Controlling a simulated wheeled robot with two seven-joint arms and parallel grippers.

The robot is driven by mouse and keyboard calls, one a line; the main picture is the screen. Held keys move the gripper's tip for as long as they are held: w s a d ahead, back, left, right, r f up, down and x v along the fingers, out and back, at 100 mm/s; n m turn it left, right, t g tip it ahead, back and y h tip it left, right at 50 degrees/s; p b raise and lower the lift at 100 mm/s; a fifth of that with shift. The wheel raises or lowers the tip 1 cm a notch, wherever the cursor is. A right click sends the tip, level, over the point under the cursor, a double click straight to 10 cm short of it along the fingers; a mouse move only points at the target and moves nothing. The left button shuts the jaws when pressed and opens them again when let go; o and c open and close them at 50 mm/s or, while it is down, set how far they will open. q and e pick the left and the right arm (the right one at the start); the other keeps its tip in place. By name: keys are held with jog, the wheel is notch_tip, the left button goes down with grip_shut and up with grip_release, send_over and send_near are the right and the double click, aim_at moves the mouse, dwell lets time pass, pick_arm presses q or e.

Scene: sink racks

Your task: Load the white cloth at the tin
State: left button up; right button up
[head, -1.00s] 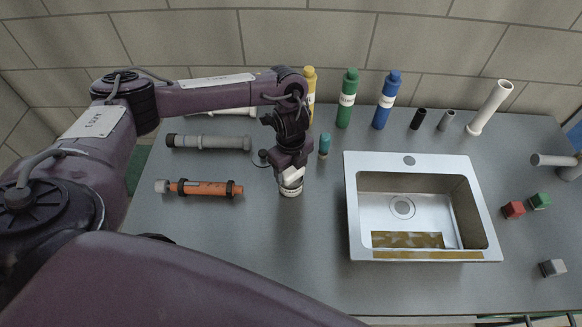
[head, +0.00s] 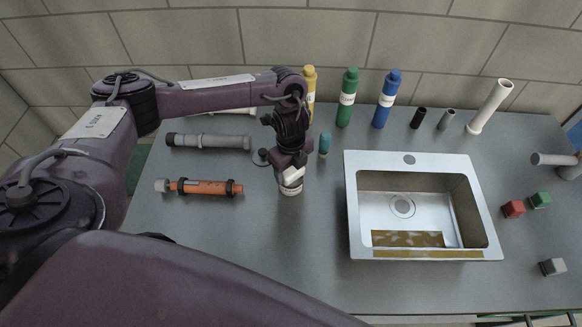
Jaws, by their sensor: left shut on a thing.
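My left gripper (head: 291,173) points down near the middle of the table, left of the sink. It is shut on a white cloth (head: 292,175), which shows as a small white patch between the fingers. Directly under it stands a tin (head: 291,189), a small pale round can with a dark band, mostly hidden by the gripper and cloth. The cloth is at the tin's top; I cannot tell whether it is inside or only touching. My right gripper is not in view.
A steel sink (head: 356,225) lies to the right. A teal-capped small bottle (head: 324,145) stands close right of the gripper. Yellow (head: 310,85), green (head: 347,98) and blue (head: 387,99) bottles stand behind. An orange tube (head: 205,187) and grey pipe (head: 210,141) lie left. The table front is clear.

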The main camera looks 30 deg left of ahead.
aim_at(291, 169)
pick_arm(q)
jog(key=shift+s, duration=0.1)
dwell(0.5)
notch_tip(291, 169, up, 5)
jog(key=p, duration=0.4)
jog(key=shift+f, duration=0.15)
jog(key=shift+r+p, duration=0.7)
jog(key=shift+r, duration=0.4)
jog(key=shift+w+d, duration=0.1)
jog(key=shift+w, duration=0.1)
jog(key=shift+w+d+n+b, duration=0.1)
jog(key=shift+d+n+b, duration=0.05)
jog(key=shift+n+b, duration=0.25)
jog(key=d+r+n+b, duration=0.2)
jog(key=n+b, duration=0.5)
jog(key=n, duration=0.4)
jog(key=s+d+r+n+b, duration=0.1)
jog(key=d+r+n+b, duration=0.1)
jog(key=n+b, duration=0.4)
jog(key=r+n, duration=0.1)
jog(key=n, duration=0.3)
jog(key=shift+s+n+b, duration=0.3)
jog(key=shift+n+b, duration=0.05)
jog(key=shift+n, duration=0.05)
